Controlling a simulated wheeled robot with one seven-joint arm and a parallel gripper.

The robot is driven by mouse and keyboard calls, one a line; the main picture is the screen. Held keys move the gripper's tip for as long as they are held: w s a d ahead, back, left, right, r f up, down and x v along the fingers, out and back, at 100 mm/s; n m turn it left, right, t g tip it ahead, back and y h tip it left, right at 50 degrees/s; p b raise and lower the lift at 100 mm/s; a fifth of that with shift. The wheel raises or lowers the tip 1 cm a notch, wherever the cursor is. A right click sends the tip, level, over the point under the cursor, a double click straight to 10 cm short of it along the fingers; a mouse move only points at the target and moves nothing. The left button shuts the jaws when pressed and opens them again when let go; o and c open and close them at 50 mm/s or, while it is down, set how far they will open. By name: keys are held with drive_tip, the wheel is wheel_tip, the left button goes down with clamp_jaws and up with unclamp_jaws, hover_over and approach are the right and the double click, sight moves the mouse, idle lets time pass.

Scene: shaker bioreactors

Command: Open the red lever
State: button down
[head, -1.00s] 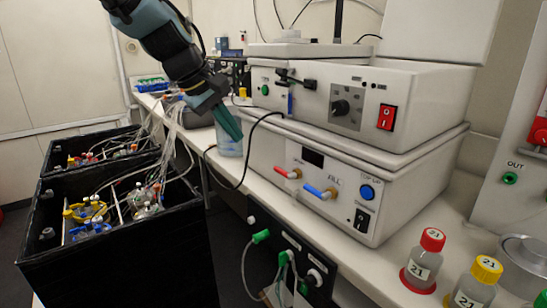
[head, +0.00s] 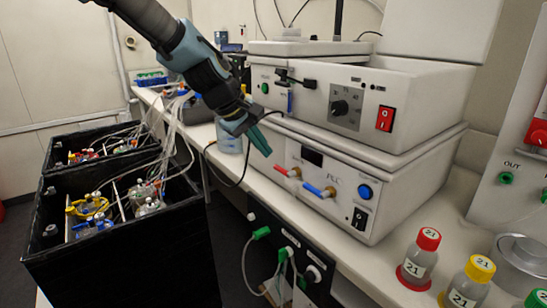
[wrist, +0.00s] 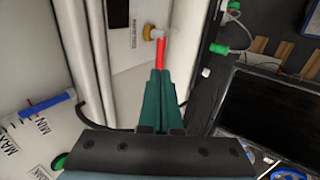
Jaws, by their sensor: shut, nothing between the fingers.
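The red lever (head: 281,170) sits on a brass valve at the left of the lower white box's front panel. In the wrist view the red lever (wrist: 161,52) extends from its brass fitting (wrist: 153,33) toward my fingertips. My gripper (head: 267,152) is shut and empty, with green fingers just above and left of the lever's free end. In the wrist view the fingertips (wrist: 160,73) line up with the lever and hide its near end. I cannot tell whether they touch it.
A blue lever (head: 313,190) is right of the red one. The upper white box (head: 420,105) sits on the lower box. A black cable (head: 237,180) hangs close to my gripper. Black bins (head: 130,270) with tubing stand at left; capped bottles (head: 418,262) stand at right.

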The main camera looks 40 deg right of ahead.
sight(279, 168)
drive_tip(key=p+x, duration=0.1)
drive_tip(key=x, duration=0.4)
drive_tip(key=shift+d+f, duration=0.2)
drive_tip(key=shift+f, duration=0.15)
